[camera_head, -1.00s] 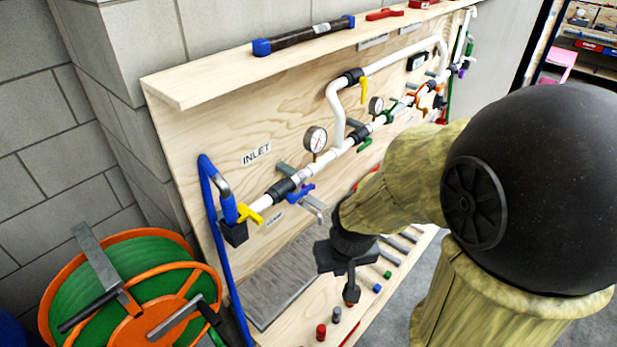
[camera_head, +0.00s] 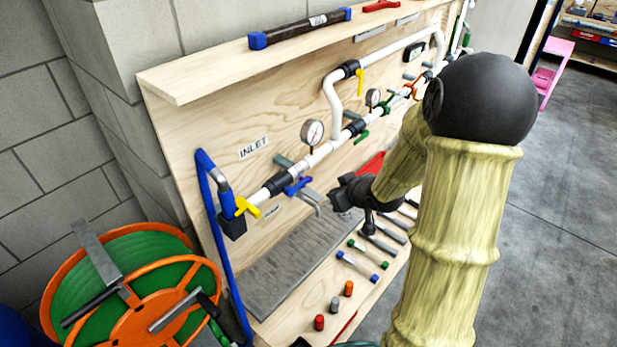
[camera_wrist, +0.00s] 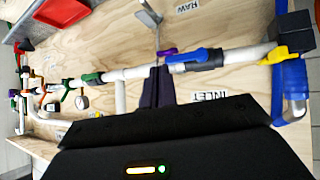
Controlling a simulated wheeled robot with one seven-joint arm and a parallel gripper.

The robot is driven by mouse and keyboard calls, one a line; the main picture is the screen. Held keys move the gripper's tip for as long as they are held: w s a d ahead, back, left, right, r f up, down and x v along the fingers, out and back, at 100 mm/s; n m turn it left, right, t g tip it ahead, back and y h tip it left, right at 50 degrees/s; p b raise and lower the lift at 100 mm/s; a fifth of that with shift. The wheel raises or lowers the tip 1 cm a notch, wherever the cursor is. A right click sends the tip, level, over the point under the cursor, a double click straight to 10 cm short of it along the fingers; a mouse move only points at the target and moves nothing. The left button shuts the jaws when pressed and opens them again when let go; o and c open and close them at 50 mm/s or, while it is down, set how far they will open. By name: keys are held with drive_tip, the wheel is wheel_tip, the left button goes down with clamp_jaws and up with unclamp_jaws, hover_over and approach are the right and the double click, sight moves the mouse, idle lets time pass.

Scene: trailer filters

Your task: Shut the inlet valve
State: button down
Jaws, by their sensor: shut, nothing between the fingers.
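The white inlet pipe runs along the wooden board by the "INLET" label (camera_head: 254,148). A yellow valve handle (camera_head: 246,207) sits at its left end, beside a blue hose fitting, slanting down-right across the pipe's line. In the wrist view the yellow handle (camera_wrist: 278,55) is at upper right. A blue handle (camera_head: 298,187) is farther right along the pipe. My gripper (camera_head: 334,202) is in front of the board, right of the blue handle and apart from the yellow one. In the wrist view its dark fingers (camera_wrist: 158,86) are together and empty, seen against the pipe.
A pressure gauge (camera_head: 312,132) and a green handle (camera_head: 362,137) are farther along the pipe. A shelf (camera_head: 200,85) overhangs the board. Below are a grey mat (camera_head: 275,275) and several small tools. An orange-green hose reel (camera_head: 140,250) stands at lower left.

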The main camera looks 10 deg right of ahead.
drive_tip(key=r+n+t+y, duration=0.1)
drive_tip(key=y, duration=0.1)
drive_tip(key=w+r+n+y, duration=0.1)
drive_tip(key=y, duration=0.1)
drive_tip(key=w+t+y, duration=0.1)
drive_tip(key=y, duration=0.1)
drive_tip(key=shift+w+d+r+n+t+y, duration=0.2)
drive_tip(key=shift+r+n+t+y, duration=0.1)
drive_tip(key=shift+r+n, duration=0.1)
drive_tip(key=shift+s, duration=0.1)
drive_tip(key=p, duration=0.4)
hover_over(309, 179)
drive_tip(key=s, duration=0.3)
drive_tip(key=f, duration=0.3)
drive_tip(key=f+p, duration=0.1)
drive_tip(key=f, duration=0.1)
drive_tip(key=shift+w+a+f, duration=0.1)
drive_tip(key=shift+a+f, duration=0.1)
drive_tip(key=shift+a, duration=0.05)
drive_tip(key=shift+f+p, duration=0.3)
drive_tip(key=shift+f, duration=0.2)
